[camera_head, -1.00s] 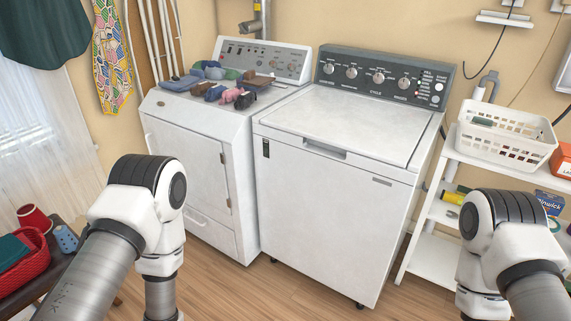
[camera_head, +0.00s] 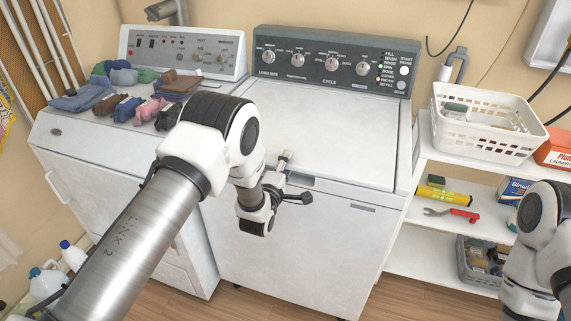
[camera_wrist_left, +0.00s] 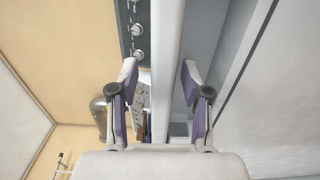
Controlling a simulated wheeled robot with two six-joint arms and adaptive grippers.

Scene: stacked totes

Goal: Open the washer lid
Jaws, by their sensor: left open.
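The washer (camera_head: 300,250) is the white top-loader on the right of the two machines, with a dark control panel (camera_head: 335,65) at its back. Its white lid (camera_head: 325,125) lies flat and looks shut. My left gripper (camera_head: 292,180) is at the lid's front edge, by the handle recess (camera_head: 300,181). In the left wrist view its two fingers (camera_wrist_left: 160,67) are spread apart, with a white edge strip (camera_wrist_left: 166,40) between them, probably the lid's. I cannot tell whether they touch it. My left arm hides the lid's front left corner. My right gripper is out of view.
A white dryer (camera_head: 120,190) stands against the washer's left, with folded socks (camera_head: 125,90) on top. To the right, a white shelf (camera_head: 440,205) holds a white basket (camera_head: 485,122), a red-handled wrench (camera_head: 452,214) and boxes. White bottles (camera_head: 73,255) stand at lower left.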

